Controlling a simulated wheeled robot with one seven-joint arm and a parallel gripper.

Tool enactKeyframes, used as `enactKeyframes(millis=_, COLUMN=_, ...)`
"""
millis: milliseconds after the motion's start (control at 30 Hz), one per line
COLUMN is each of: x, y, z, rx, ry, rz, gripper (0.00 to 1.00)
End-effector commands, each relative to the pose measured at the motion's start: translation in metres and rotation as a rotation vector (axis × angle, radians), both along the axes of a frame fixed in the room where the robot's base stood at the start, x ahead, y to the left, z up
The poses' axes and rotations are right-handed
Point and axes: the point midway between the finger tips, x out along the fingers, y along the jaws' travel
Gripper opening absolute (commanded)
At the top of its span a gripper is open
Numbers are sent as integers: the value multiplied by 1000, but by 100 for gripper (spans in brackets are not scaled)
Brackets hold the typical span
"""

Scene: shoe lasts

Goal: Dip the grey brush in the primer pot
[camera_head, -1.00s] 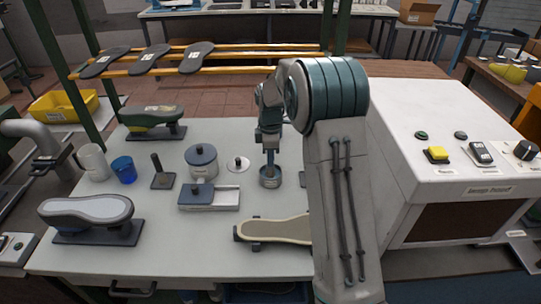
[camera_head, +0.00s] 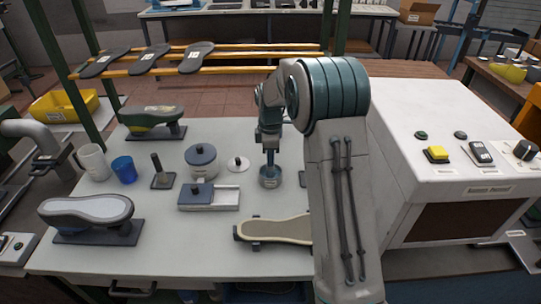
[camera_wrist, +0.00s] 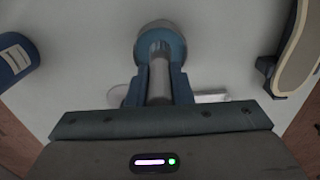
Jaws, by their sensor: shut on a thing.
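In the wrist view, my gripper (camera_wrist: 159,88) is shut on the grey brush (camera_wrist: 159,80), whose round grey handle shows between the two blue-grey fingers. The pot (camera_wrist: 153,27) also shows in the wrist view, just beyond the fingertips. The brush's lower end is hidden by the fingers and the pot, so its depth in the pot cannot be seen. The brush looks upright.
A sole-shaped piece (camera_head: 275,229) lies nearer. A large white machine (camera_head: 430,120) stands at the right.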

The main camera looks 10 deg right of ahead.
Motion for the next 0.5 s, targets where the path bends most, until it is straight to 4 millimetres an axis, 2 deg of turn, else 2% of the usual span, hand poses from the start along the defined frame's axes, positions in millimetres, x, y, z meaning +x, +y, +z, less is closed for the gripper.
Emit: enactKeyframes(millis=500, x=0, y=0, z=40, rx=0, ry=1, rz=0, gripper=0)
